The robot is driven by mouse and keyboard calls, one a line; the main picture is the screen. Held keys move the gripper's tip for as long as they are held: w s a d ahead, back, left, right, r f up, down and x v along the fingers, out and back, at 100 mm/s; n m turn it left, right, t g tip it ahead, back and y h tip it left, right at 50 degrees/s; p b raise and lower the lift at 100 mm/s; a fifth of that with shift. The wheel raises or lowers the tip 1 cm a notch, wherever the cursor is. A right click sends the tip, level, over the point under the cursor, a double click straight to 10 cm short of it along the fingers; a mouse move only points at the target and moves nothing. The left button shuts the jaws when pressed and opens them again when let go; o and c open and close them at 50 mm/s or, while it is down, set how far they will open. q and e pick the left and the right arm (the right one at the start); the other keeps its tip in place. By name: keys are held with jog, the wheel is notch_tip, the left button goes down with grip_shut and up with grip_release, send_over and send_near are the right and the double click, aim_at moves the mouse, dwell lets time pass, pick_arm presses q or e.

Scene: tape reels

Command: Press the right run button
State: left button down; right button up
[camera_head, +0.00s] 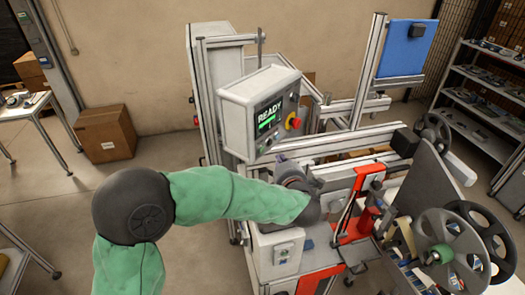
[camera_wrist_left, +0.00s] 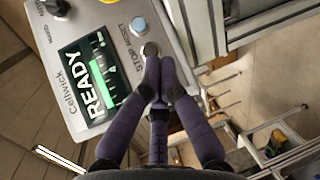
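The control panel (camera_head: 262,112) is a light grey box with a lit READY screen (camera_head: 268,113) and a red emergency stop (camera_head: 293,123). My left gripper (camera_head: 283,159) is below the panel, at the end of the green-sleeved arm. In the left wrist view the purple fingers (camera_wrist_left: 159,75) are closed together and empty. Their tips overlap the round button by the STOP label (camera_wrist_left: 150,48); contact cannot be told. A pale button (camera_wrist_left: 138,25) sits by the RESET label. A small box with buttons (camera_head: 283,253) is on the machine's front. I cannot make out a run label. My right gripper is not in view.
The machine's aluminium frame and red brackets (camera_head: 352,208) stand close to the right of my left gripper. Grey reels (camera_head: 446,250) are at the right. A blue panel (camera_head: 402,48) stands at the back. Open floor lies at the left, with a cardboard box (camera_head: 106,134).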

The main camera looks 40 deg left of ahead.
pick_arm(q)
jog(key=shift+w+a+b, duration=0.1)
jog(key=shift+a+b, duration=0.4)
jog(key=shift+a, duration=1.3)
jog(key=shift+a, duration=0.45)
jog(key=shift+a+r+b, duration=0.1)
jog(key=shift+a+b, duration=0.25)
jog(key=shift+b, duration=0.1)
dwell(0.6)
jog(key=shift+d, duration=0.8)
jog(key=shift+d, duration=2.5)
